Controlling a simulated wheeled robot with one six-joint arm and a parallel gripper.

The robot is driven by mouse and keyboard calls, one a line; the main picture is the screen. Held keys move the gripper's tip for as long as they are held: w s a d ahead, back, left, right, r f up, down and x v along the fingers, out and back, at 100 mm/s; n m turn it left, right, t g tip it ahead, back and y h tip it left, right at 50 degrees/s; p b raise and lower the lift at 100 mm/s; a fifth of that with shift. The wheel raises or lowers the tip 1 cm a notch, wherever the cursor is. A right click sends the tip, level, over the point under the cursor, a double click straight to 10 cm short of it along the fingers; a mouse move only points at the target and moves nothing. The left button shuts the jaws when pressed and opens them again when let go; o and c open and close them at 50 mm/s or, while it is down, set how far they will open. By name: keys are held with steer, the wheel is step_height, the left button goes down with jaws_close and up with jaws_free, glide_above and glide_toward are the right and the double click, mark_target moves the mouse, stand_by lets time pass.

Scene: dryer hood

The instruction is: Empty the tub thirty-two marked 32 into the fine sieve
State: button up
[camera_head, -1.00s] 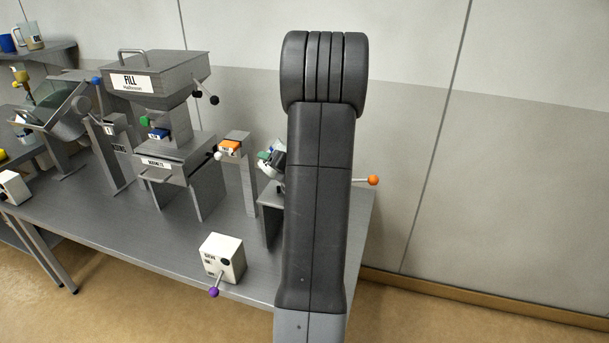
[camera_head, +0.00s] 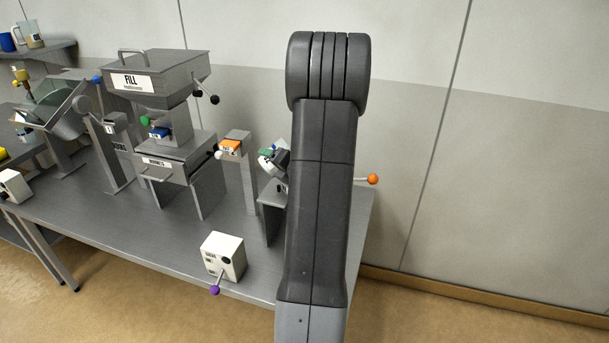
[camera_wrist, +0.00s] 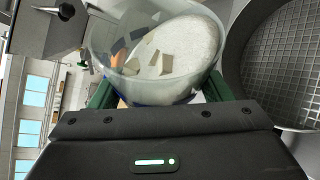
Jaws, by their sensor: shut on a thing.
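My gripper (camera_wrist: 155,88) is shut on a clear tub (camera_wrist: 108,45), with a green finger on either side of it. The tub is tilted and holds pale grainy matter (camera_wrist: 185,45) with several brown and dark flakes. I see no 32 marking on it. The fine sieve (camera_wrist: 285,75) is a round grey pan with a mesh floor, right beside the tub at the right of the wrist view. The mesh that shows looks bare. In the head view my gripper (camera_head: 274,160) is small and partly hidden behind my arm.
A bench (camera_head: 130,232) carries a FILL hopper (camera_head: 165,75), a white switch box (camera_head: 224,257) with a purple-knobbed lever, and an orange-topped post (camera_head: 235,147). An orange-knobbed lever (camera_head: 372,179) sticks out right of my arm. Bare bench lies at front left.

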steer(key=shift+d+f+m+y, duration=0.15)
steer(key=shift+f+m+y, duration=0.2)
steer(key=shift+m+y, duration=0.45)
stand_by(1.3)
steer(key=shift+w+d+r+m+p, duration=0.35)
steer(key=shift+d+r+m+p, duration=0.45)
steer(key=shift+p, duration=0.5)
steer(key=shift+w+d+f+m+t+y+p, duration=0.15)
steer(key=shift+f+m+t+y+p, duration=0.2)
steer(key=shift+f+m, duration=0.35)
stand_by(0.7)
steer(key=shift+w+d+r+m+t+y, duration=0.15)
steer(key=shift+d+r+m+y, duration=0.1)
steer(key=shift+r+m, duration=0.45)
steer(key=shift+d+r+m+t+y, duration=0.15)
steer(key=shift+r+m, duration=0.3)
steer(key=shift+r, duration=0.5)
steer(key=shift+w+d+r+m+t+y, duration=0.15)
steer(key=shift+d+r+m, duration=0.15)
steer(key=shift+r+m, duration=0.4)
stand_by(0.4)
steer(key=shift+d+r, duration=0.1)
steer(key=shift+r, duration=0.05)
